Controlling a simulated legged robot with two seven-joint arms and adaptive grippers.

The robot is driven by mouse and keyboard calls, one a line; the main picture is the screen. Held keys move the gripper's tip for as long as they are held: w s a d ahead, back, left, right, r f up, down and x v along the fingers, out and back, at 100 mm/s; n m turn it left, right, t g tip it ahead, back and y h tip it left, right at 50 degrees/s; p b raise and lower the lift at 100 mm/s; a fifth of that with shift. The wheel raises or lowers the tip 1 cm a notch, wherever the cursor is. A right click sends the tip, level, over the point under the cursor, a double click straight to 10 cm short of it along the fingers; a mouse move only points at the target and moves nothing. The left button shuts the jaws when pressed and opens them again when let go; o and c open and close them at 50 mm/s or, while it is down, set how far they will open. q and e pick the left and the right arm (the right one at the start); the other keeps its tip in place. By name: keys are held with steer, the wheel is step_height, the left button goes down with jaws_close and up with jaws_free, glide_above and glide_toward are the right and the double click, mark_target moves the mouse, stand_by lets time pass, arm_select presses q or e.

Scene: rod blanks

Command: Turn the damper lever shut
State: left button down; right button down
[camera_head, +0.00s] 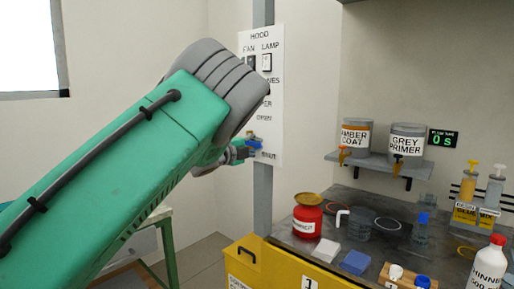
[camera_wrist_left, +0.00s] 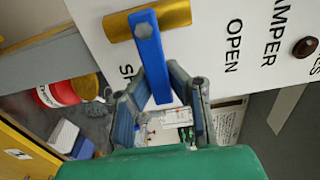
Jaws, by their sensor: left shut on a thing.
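The damper lever is a blue bar on a brass fitting (camera_wrist_left: 168,20), mounted on the white switch panel (camera_head: 262,100). In the left wrist view the blue lever (camera_wrist_left: 150,50) runs from the fitting down between my fingers. My left gripper (camera_wrist_left: 162,98) is shut on the lever's free end. My right gripper is not in view.
The panel hangs on a grey post (camera_head: 263,200). To the right, a dark bench (camera_head: 325,225) carries a red can (camera_head: 308,215), a mug, a blue block and bottles. Paint pots (camera_head: 407,142) sit on a shelf above. A yellow cabinet (camera_head: 270,265) stands below.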

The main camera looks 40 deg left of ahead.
arm_select(q)
steer(key=shift+s+d+f, duration=0.1)
steer(key=shift+f, duration=0.45)
steer(key=c, duration=1.7)
jaws_free()
steer(key=shift+o, duration=1.1)
steer(key=shift+r, duration=0.3)
steer(key=s+a, duration=0.1)
steer(key=s, duration=1.1)
